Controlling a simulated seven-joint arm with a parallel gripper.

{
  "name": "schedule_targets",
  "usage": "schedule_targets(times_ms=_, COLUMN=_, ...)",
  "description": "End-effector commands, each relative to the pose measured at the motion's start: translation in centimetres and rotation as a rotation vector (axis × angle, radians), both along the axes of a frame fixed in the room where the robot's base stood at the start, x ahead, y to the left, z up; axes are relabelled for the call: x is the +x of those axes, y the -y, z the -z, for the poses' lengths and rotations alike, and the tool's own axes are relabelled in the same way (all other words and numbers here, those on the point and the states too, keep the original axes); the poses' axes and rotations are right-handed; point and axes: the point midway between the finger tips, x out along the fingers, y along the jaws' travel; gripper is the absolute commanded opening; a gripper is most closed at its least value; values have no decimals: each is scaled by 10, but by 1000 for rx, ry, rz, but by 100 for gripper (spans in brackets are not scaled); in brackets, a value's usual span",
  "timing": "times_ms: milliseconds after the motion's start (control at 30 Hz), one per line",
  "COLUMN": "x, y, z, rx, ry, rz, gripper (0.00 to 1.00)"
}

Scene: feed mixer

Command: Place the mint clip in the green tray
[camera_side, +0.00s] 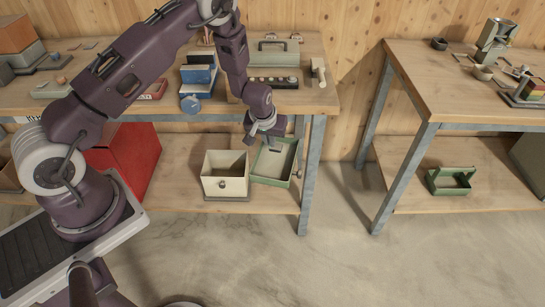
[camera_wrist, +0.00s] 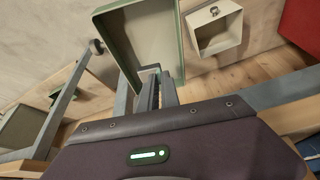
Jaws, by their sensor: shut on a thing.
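My gripper (camera_side: 252,138) is low beside the left table, above the lower shelf. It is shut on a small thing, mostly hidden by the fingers. In the wrist view my gripper (camera_wrist: 150,82) shows a pale grey-green edge at its tips, which looks like the mint clip (camera_wrist: 149,67); its full shape is not visible. The green tray (camera_side: 289,181) is on the lower shelf, just below my gripper. In the wrist view the green tray (camera_wrist: 181,45) lies beyond the fingertips, and its visible floor is empty.
A cream bin (camera_side: 225,187) stands left of the green tray, close beside it. The table leg (camera_side: 312,170) is just right of the tray. A red box (camera_side: 135,160) is farther left. Another green container (camera_side: 449,181) is on the right table's lower shelf.

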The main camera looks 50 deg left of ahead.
Motion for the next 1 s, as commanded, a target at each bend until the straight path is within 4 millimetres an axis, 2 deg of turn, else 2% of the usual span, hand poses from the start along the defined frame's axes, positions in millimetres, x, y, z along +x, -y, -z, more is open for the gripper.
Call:
schedule_targets(times_ms=33, x=-1, y=0, z=10, rx=0, ry=-3, rz=-2, gripper=0)
schedule_targets(times_ms=300, x=-1, y=0, z=55, rx=-1, ry=-2, rz=-1, gripper=0)
schedule_targets(times_ms=667, x=0, y=0, z=60, rx=0, ry=0, rz=0, gripper=0)
schedule_targets(times_ms=700, x=0, y=0, z=61, rx=0, ry=0, rz=0, gripper=10)
schedule_targets(times_ms=800, x=0, y=0, z=60, rx=0, ry=0, rz=0, gripper=28)
schedule_targets(times_ms=1000, x=0, y=0, z=60, rx=0, ry=0, rz=0, gripper=28)
